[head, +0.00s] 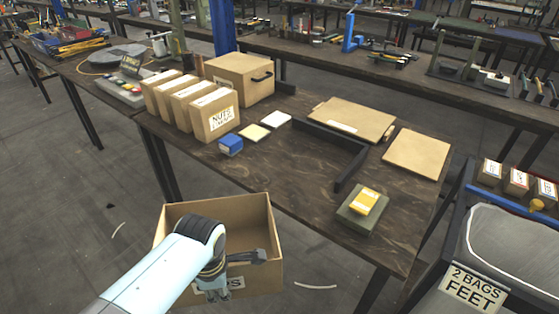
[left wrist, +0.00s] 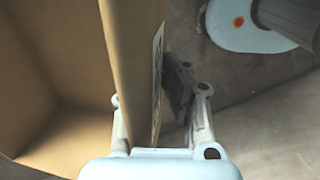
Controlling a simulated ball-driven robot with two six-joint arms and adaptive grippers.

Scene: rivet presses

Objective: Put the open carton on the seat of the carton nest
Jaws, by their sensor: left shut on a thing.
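The open carton (head: 215,212) is a brown box with an open top, in front of the table at the lower left of the head view. My left gripper (head: 228,276) is shut on its near wall, which carries a partly hidden label. In the left wrist view that carton wall (left wrist: 140,60) runs between the fingers (left wrist: 158,115), with the carton's inside to the left. The carton hangs clear of the table. A black L-shaped angle (head: 347,172) on the table appears to be the carton nest; bare dark wood lies inside its corner. My right gripper is not in view.
A row of labelled cartons (head: 215,115) and a larger closed box (head: 240,77) stand at the table's left. A blue box (head: 230,145) and small pads lie nearby. Flat cardboard sheets (head: 352,118) lie behind the angle. A green block with a yellow top (head: 364,201) sits near the front right.

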